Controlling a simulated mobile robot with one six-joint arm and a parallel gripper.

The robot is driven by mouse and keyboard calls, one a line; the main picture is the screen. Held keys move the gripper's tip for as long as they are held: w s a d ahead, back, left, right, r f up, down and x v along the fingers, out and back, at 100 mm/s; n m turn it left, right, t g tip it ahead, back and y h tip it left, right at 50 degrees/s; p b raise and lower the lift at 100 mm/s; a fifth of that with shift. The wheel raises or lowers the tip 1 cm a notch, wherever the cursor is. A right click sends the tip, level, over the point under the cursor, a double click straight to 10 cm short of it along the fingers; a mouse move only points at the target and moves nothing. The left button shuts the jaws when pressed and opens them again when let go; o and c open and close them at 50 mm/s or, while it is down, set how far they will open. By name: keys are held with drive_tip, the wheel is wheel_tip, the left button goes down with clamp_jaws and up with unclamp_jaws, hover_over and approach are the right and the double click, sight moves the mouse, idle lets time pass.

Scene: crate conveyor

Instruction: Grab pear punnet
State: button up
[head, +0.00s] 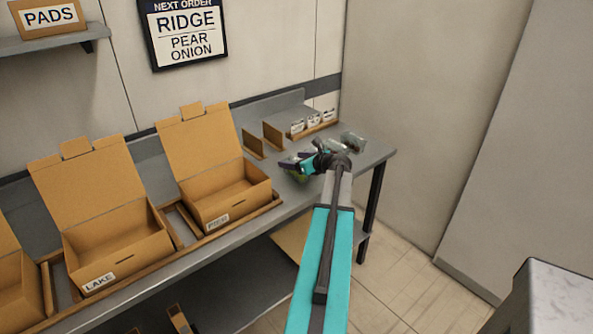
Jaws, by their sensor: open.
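My gripper (298,163) is at the far right part of the bench, reached out from the lower right by my teal arm. Its jaws are open and point left. A green patch (299,178) shows just below and beside the jaws; it may be the pear punnet, but my gripper covers most of it. I cannot tell whether the jaws touch it. A clear punnet (354,142) lies on the bench to the right of my gripper; its contents are unclear.
Open cardboard boxes stand along the bench (373,157): one labelled LAKE (112,252), one (240,195) with an unreadable label. Wooden dividers (272,137) and small white labels (313,121) stand behind my gripper. A wall sign (186,33) reads RIDGE, PEAR, ONION.

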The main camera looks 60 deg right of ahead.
idle(0.3)
drive_tip(key=c, duration=1.1)
drive_tip(key=shift+c, duration=0.2)
drive_tip(key=shift+r, duration=0.2)
drive_tip(key=shift+r+b, duration=0.35)
drive_tip(key=shift+r, duration=0.45)
drive_tip(key=shift+s+r+b, duration=0.3)
drive_tip(key=shift+r+b, duration=0.05)
drive_tip(key=shift+r, duration=0.4)
drive_tip(key=s+a+r+b, duration=0.1)
drive_tip(key=s+b, duration=0.2)
drive_tip(key=s, duration=1.2)
drive_tip(key=shift+s+a+r, duration=0.2)
drive_tip(key=shift+a+r, duration=0.05)
drive_tip(key=shift+a, duration=0.1)
